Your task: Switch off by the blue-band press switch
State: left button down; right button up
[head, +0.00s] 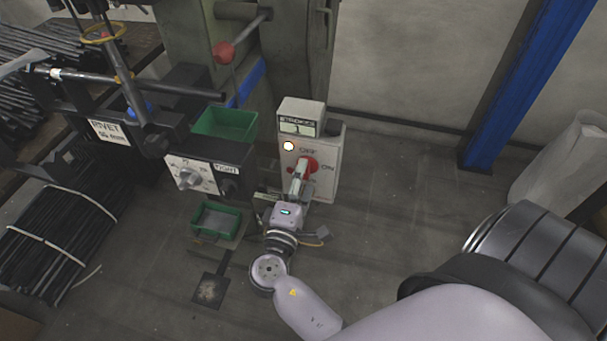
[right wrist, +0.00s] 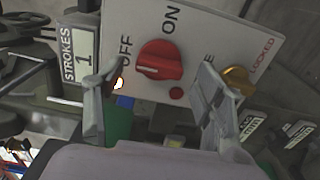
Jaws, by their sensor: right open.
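A pale switch box (head: 328,165) stands beside the press with the blue band (head: 246,82). Its red rotary knob (head: 309,164) is partly hidden behind my right gripper (head: 299,180). In the right wrist view the red knob (right wrist: 160,64) shows whole, near the labels OFF and ON; its white mark lies on the knob's left side, near the OFF side. My right gripper (right wrist: 155,106) is open, one finger on each side below the knob, with nothing between them. Whether a finger touches the box is unclear. My left gripper is not in view.
A lit lamp (head: 288,146) and a STROKES counter (head: 298,127) reading 1 are on the box. A brass knob (right wrist: 238,80) sits near the right finger, by LOCKED. Green bins (head: 225,123) and a dial panel (head: 207,174) stand left.

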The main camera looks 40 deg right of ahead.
jog(key=v, duration=0.6)
jog(key=shift+s+a, duration=0.15)
jog(key=shift+s, duration=0.05)
